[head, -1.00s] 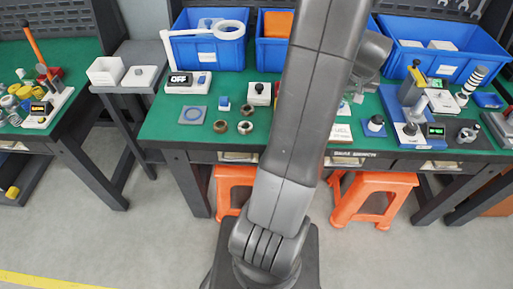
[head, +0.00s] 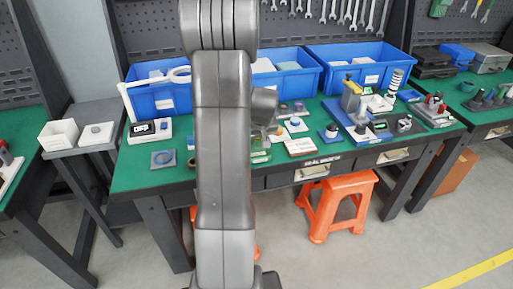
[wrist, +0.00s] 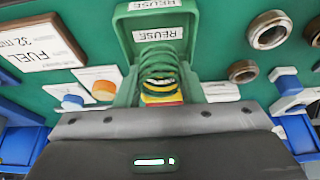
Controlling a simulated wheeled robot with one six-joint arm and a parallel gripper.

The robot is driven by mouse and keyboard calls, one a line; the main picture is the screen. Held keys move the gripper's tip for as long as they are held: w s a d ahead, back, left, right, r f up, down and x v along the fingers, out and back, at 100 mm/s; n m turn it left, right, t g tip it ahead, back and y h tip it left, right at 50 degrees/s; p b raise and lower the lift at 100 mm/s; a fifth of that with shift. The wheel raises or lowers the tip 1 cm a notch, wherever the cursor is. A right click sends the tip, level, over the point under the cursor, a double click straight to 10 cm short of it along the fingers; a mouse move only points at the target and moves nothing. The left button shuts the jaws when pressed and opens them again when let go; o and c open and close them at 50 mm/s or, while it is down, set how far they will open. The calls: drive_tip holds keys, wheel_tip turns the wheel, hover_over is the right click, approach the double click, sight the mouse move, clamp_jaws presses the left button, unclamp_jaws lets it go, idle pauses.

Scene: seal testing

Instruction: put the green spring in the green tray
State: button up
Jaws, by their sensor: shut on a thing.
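The green spring (wrist: 158,65) is in the middle of the wrist view, just beyond the dark body of my gripper (wrist: 160,88), which is shut on it. My fingertips are hard to make out there. The green tray (wrist: 191,22), with white REUSE labels, lies around and behind the spring in this view. I cannot tell whether the spring touches the tray floor or is above it. Something yellow and red shows just below the spring. In the head view, part of the green tray (head: 261,158) shows beside my arm, and the spring cannot be made out.
A FUEL card (wrist: 38,42) and a white block with an orange knob (wrist: 103,88) lie left of the tray in the wrist view. Metal rings (wrist: 243,71) lie to its right. Blue bins (head: 345,68) line the table's back. Bare green tabletop (wrist: 215,45) shows beside the tray.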

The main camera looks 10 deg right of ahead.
sight(258, 147)
drive_tip(key=shift+f, duration=1.8)
drive_tip(key=shift+f, duration=0.1)
drive_tip(key=o, duration=0.7)
drive_tip(key=shift+r, duration=0.2)
drive_tip(key=v, duration=1.2)
drive_tip(key=shift+s, duration=0.1)
